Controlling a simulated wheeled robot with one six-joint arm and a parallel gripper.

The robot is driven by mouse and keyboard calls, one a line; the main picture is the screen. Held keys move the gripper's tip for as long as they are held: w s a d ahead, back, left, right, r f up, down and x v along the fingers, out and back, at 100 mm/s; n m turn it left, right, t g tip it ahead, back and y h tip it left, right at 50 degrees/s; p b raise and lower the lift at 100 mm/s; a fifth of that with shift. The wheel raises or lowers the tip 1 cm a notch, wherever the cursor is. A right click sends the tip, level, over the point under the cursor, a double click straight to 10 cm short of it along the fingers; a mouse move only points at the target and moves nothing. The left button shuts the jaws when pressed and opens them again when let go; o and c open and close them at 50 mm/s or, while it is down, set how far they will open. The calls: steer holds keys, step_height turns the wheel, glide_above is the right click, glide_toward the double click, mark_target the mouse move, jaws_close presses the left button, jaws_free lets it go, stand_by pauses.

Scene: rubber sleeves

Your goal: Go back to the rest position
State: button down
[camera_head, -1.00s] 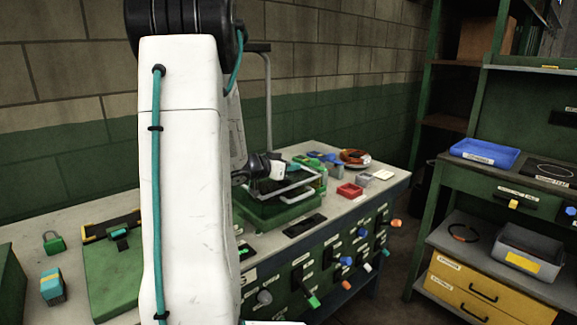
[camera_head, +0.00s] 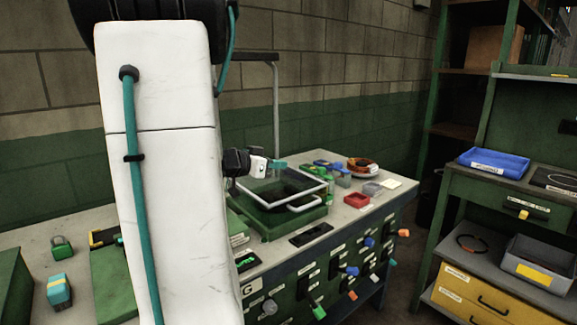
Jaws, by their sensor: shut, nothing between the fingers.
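My white arm with a teal cable fills the left middle of the head view and hides part of the bench and wall. My gripper (camera_head: 278,163) shows beyond the arm's right side, small, with a white body and teal fingers pointing right. It is shut and empty. It is in front of or above the green box with a clear framed lid (camera_head: 292,222) on the bench, apparently clear of it.
At right, a green shelf unit holds a blue tray (camera_head: 493,162) and a grey bin (camera_head: 538,262).

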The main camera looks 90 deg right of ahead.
steer(key=shift+w+a+r, duration=0.1)
steer(key=shift+w+a, duration=0.2)
steer(key=a+f+n+y, duration=0.4)
steer(key=a+n, duration=0.2)
steer(key=w+a+f+n+t+y, duration=0.15)
steer(key=w+a+n+t, duration=0.3)
steer(key=w+a, duration=0.5)
steer(key=w+a+n+t+y, duration=0.25)
steer(key=w+a+n, duration=0.35)
steer(key=a, duration=0.6)
steer(key=w+a+n+t, duration=0.1)
steer(key=a+n+t, duration=0.1)
steer(key=a, duration=0.5)
steer(key=w+a+r+n+t+y, duration=0.1)
steer(key=w+a+n+t, duration=0.1)
steer(key=a+n, duration=0.3)
steer(key=w+a+r+n+t+y, duration=0.1)
steer(key=w+a+n, duration=0.1)
steer(key=a, duration=0.9)
steer(key=shift+w+a+r+n+t, duration=0.2)
steer(key=shift+n+t, duration=0.2)
steer(key=shift+n, duration=0.35)
steer(key=shift+d, duration=0.15)
